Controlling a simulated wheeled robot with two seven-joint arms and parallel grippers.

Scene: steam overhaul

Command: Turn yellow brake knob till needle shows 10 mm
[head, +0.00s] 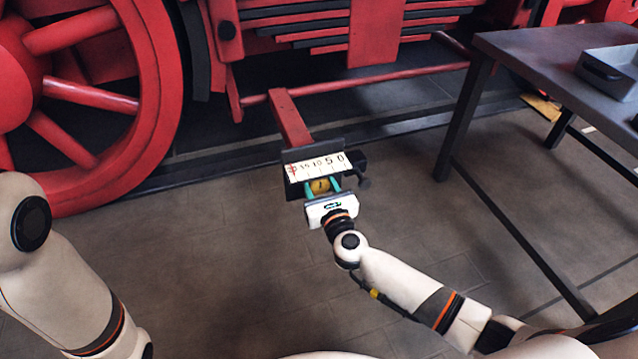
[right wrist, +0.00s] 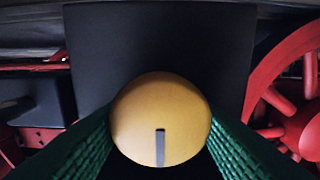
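The yellow brake knob (head: 320,186) sits on the dark gauge block under the white scale plate (head: 318,166). The scale carries numbers falling from 15 at left to 0 at right. A thin red mark, which looks like the needle (head: 293,169), stands near the left end, beyond the 15. My right gripper (head: 322,188) has its green fingers on both sides of the knob and appears to touch it. In the right wrist view the knob (right wrist: 160,105) fills the space between the fingers, its dark slot at the bottom. My left gripper is out of view.
A red arm (head: 290,118) carries the gauge block below the locomotive frame. A dark clamp screw (head: 362,182) sticks out at the block's right. A big red wheel (head: 150,100) is at left, a table (head: 530,50) with a grey tray (head: 610,70) at right. The floor around is clear.

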